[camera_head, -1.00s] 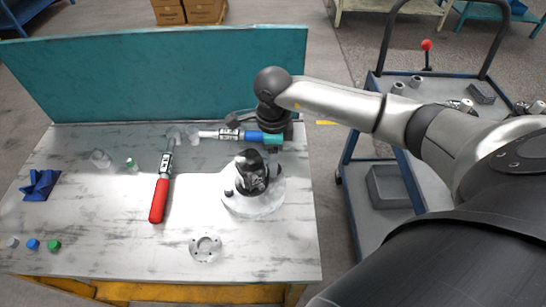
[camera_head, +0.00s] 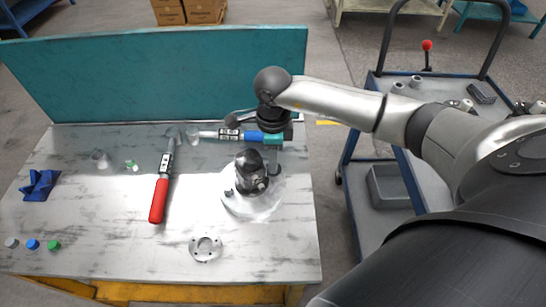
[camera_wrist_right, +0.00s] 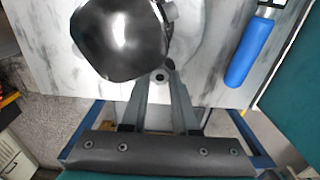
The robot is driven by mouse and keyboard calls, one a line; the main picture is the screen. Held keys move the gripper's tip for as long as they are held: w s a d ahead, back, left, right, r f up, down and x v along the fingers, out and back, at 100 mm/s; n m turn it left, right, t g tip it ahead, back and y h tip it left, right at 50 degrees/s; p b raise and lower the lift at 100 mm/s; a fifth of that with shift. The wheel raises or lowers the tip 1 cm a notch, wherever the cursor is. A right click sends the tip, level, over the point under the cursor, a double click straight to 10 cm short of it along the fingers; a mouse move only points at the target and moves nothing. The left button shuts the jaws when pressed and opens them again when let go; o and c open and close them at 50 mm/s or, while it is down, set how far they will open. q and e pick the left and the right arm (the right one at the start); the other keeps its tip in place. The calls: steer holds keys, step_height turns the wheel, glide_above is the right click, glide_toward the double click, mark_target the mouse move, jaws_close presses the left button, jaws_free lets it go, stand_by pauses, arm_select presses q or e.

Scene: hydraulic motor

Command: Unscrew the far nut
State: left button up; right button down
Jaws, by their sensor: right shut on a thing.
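The hydraulic motor (camera_head: 250,172) stands as a dark, glossy body on a pale round base (camera_head: 252,204) near the right of the bench. It also fills the upper left of the right wrist view (camera_wrist_right: 120,38). My right gripper (camera_wrist_right: 161,82) reaches down at the motor's far right side. Its two fingers are closed around a small round nut (camera_wrist_right: 160,76) at the edge of the base. In the head view the fingertips are mostly hidden. My left gripper is not in view.
A blue-handled wrench (camera_head: 248,136) lies close behind the motor, by my right wrist. A red-handled wrench (camera_head: 159,200) lies to the left. A flange ring (camera_head: 205,248) lies in front. A teal panel (camera_head: 150,75) borders the back; a trolley (camera_head: 385,230) stands right.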

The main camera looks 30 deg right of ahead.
steer(key=n+b, duration=0.2)
steer(key=n, duration=0.1)
steer(key=shift+f+n, duration=0.1)
steer(key=shift+n, duration=0.3)
steer(key=shift+n+b, duration=0.45)
steer(key=shift+n, duration=0.45)
steer(key=n+b, duration=0.2)
steer(key=n, duration=0.1)
steer(key=shift+n, duration=0.3)
steer(key=shift+r+n+b, duration=0.2)
steer(key=shift+n+b, duration=0.15)
steer(key=shift+n, duration=0.65)
steer(key=c, duration=0.9)
jaws_free()
